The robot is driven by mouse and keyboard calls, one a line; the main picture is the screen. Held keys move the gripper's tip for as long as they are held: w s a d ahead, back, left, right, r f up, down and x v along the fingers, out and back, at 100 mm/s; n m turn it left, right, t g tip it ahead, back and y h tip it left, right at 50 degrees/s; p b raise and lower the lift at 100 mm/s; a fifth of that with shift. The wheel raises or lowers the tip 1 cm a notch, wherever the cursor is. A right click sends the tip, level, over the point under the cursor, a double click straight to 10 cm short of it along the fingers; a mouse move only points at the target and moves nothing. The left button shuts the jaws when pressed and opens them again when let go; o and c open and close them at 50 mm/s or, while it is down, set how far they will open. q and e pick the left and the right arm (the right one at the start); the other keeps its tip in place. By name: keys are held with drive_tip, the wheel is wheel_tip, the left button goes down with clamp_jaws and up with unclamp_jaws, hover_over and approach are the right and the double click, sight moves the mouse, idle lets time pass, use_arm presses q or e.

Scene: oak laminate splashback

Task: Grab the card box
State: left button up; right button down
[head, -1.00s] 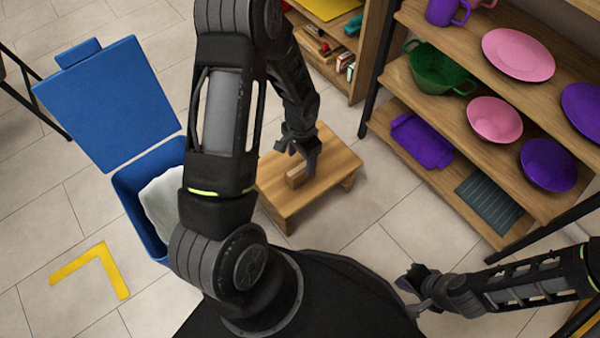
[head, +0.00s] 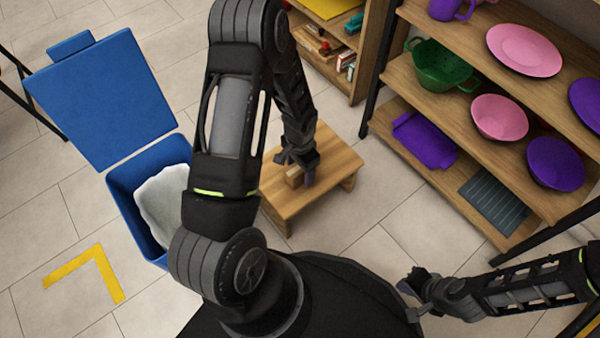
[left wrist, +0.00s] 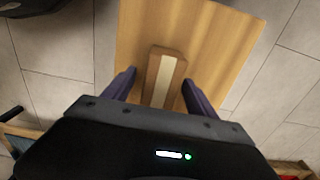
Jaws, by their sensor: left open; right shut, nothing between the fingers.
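The card box (head: 294,176) is a small brown wooden block on a low wooden stool (head: 325,160). In the left wrist view the card box (left wrist: 164,78) shows a pale strip along its top and lies lengthwise between my fingers. My left gripper (head: 298,172) is open, directly over the stool, with one finger on each side of the box. In the left wrist view the fingers of my left gripper (left wrist: 159,92) stand apart from the box, with a gap on both sides. My right gripper (head: 412,290) is shut and empty at the lower right, far from the stool.
A blue bin (head: 125,190) with a raised lid and a white liner stands left of the stool. A shelf (head: 400,90) with bowls, plates and a green colander (head: 440,66) stands to the right. Another low shelf (head: 350,85) stands behind. Tiled floor (head: 365,220) lies between.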

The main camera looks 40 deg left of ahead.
use_arm(q)
drive_tip(key=shift+c, duration=0.4)
drive_tip(key=c, duration=1.3)
